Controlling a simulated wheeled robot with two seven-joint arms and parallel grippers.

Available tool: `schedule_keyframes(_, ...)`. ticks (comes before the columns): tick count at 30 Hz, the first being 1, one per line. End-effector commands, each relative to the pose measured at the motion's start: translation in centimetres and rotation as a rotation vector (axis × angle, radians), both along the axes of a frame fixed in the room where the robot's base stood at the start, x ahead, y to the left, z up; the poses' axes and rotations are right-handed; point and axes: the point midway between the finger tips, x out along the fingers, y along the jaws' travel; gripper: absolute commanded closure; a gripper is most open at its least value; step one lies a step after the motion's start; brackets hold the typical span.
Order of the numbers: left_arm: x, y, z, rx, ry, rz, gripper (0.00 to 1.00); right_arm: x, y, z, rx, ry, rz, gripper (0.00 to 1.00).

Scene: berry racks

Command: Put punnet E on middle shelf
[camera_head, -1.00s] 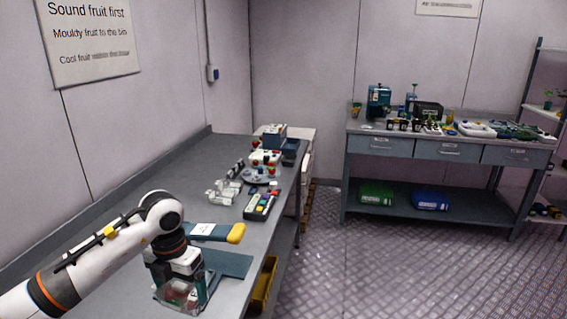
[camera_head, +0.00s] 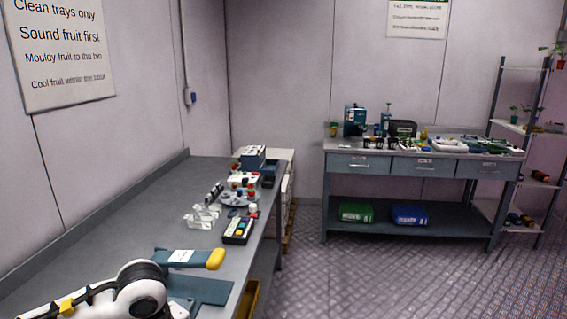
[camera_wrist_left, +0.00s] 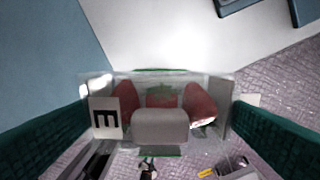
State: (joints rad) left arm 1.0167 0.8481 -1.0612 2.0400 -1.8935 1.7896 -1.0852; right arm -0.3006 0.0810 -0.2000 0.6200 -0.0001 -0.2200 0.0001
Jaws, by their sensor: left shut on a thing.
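Punnet E (camera_wrist_left: 104,118) is a clear box with a black E on a white label and large red fruit inside. In the left wrist view it sits between the two dark green fingers of my left gripper (camera_wrist_left: 161,118), which is shut on it. A grey rack with several shelves (camera_head: 525,128) stands at the far right, partly cut off by the picture edge. My right gripper is not in view.
A long grey table (camera_head: 120,235) runs along the left wall, with a blue tool with a yellow end (camera_head: 190,259), clear boxes (camera_head: 202,215) and a dark tray (camera_head: 238,231). A workbench with drawers (camera_head: 408,166) stands at the back. The metal floor between is clear.

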Motion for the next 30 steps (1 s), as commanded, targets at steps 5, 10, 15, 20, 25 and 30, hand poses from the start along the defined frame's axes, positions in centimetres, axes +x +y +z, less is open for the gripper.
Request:
schedule_keyframes(5, -2.1, -0.7, -0.3, 0.007, 0.010, -0.350, 0.34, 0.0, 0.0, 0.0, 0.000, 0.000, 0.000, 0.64)
schedule_keyframes(10, -4.0, -1.2, -0.6, 0.006, 0.022, -0.661, 0.34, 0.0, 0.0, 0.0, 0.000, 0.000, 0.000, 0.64)
schedule_keyframes(15, -5.4, -1.5, -0.8, 0.005, 0.030, -0.882, 0.34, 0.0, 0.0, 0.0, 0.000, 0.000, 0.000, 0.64)
schedule_keyframes(20, -6.0, -1.7, -0.9, 0.003, 0.033, -0.982, 0.34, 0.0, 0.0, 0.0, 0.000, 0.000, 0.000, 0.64)
schedule_keyframes(25, -6.1, -1.7, -0.9, 0.003, 0.033, -1.001, 0.34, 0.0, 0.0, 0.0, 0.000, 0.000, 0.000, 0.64)
schedule_keyframes(30, -6.1, -1.7, -0.9, 0.003, 0.033, -0.999, 0.34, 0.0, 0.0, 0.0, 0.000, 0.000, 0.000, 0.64)
